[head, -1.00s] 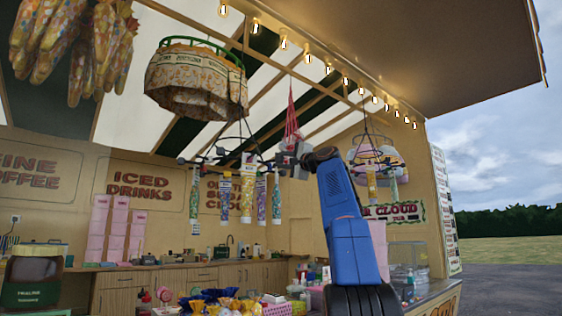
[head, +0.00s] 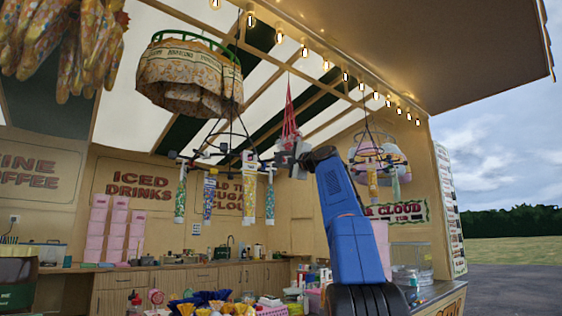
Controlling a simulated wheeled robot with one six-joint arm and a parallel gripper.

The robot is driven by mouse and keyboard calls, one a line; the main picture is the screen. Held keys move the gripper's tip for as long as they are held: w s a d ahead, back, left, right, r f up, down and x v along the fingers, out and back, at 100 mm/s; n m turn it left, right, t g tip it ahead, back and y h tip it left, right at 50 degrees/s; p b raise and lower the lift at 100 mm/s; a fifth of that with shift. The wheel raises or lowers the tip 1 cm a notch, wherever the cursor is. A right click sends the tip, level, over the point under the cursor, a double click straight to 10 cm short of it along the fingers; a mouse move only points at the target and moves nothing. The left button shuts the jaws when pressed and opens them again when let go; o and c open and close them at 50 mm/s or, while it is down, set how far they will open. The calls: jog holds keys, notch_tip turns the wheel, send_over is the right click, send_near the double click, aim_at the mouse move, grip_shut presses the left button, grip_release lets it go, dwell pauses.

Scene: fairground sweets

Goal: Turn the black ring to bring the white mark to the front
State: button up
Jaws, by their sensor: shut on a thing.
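The black ring (head: 222,158) hangs level on dark cords from above, left of my arm. Several tubes of coloured sweets (head: 208,196) hang from it, and short dark pegs stick out around its rim. A whitish patch (head: 249,158) shows on the ring's right front, above a yellow-and-white tube; I cannot tell for sure whether it is the white mark. My gripper (head: 284,159) is at the ring's right edge, shut on the ring. Its fingertips are small and hard to make out.
A second hanging rack (head: 371,158) with tubes is close right of my arm. A patterned round canopy (head: 188,80) hangs above the ring. A red net (head: 289,112) hangs just above my gripper. A counter with sweets (head: 215,306) lies below.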

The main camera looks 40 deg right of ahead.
jog(key=o, duration=0.8)
jog(key=shift+w+d+f, duration=0.1)
jog(key=shift+f, duration=0.05)
jog(key=shift+c, duration=0.2)
jog(key=v, duration=1)
